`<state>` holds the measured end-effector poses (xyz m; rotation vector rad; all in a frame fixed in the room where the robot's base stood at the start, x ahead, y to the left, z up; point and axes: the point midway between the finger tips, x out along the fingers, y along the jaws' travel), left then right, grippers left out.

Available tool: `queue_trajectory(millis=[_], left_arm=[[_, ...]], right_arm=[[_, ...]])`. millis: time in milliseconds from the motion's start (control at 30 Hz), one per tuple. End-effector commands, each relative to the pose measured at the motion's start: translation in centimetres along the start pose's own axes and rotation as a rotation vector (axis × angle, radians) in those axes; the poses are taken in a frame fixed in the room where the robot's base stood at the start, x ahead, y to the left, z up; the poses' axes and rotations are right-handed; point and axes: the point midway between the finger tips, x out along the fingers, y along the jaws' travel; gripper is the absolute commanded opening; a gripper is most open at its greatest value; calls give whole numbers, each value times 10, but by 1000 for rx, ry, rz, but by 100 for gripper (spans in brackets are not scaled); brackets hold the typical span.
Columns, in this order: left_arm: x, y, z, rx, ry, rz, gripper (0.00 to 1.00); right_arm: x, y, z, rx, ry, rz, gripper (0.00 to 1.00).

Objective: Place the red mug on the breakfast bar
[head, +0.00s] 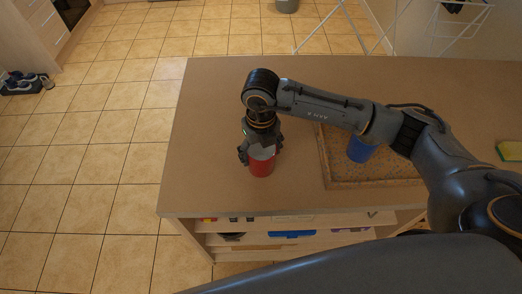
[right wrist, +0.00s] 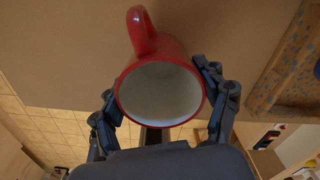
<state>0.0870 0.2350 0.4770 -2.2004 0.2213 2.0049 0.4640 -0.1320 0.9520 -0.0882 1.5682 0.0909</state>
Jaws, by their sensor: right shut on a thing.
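The red mug (head: 262,166) is at the left part of the breakfast bar (head: 212,115) in the head view, upright. Its white inside and red handle show in the right wrist view (right wrist: 145,38). My right gripper (head: 259,152) is around the mug from above, with its fingers (right wrist: 161,105) shut on opposite sides of the mug's body. I cannot tell whether the mug's base touches the counter. My left gripper is not in view.
A speckled tray (head: 340,172) holds a blue cup (head: 361,148) to the right, beneath my right arm. A yellow-green sponge (head: 510,151) lies at the far right. Shelves with items (head: 290,234) are under the bar's front edge. The counter left of and behind the mug is clear.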

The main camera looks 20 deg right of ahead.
Motion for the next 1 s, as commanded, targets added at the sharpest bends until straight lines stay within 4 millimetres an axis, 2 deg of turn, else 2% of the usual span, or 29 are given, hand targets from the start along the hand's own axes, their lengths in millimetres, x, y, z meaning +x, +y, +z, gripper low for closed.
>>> queue_trajectory(millis=[33, 67, 133, 167, 467, 600, 633, 767, 1000], left_arm=[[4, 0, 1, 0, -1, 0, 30], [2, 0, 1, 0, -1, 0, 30], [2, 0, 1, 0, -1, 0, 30], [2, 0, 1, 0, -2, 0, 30], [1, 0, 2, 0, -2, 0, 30], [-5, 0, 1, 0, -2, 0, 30], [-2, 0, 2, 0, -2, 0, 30], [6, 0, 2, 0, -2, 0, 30], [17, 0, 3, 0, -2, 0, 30]], right_arm=[[3, 0, 0, 0, -1, 0, 30], [2, 0, 0, 0, 0, 0, 80], [1, 0, 0, 0, 0, -1, 94], [1, 0, 0, 0, 0, -1, 97], [1, 0, 0, 1, 0, -1, 97], [-5, 0, 0, 1, 0, 0, 97], [-6, 0, 0, 0, -2, 0, 97], [-27, 0, 2, 0, -6, 1, 97], [-80, 0, 2, 0, -5, 1, 97]])
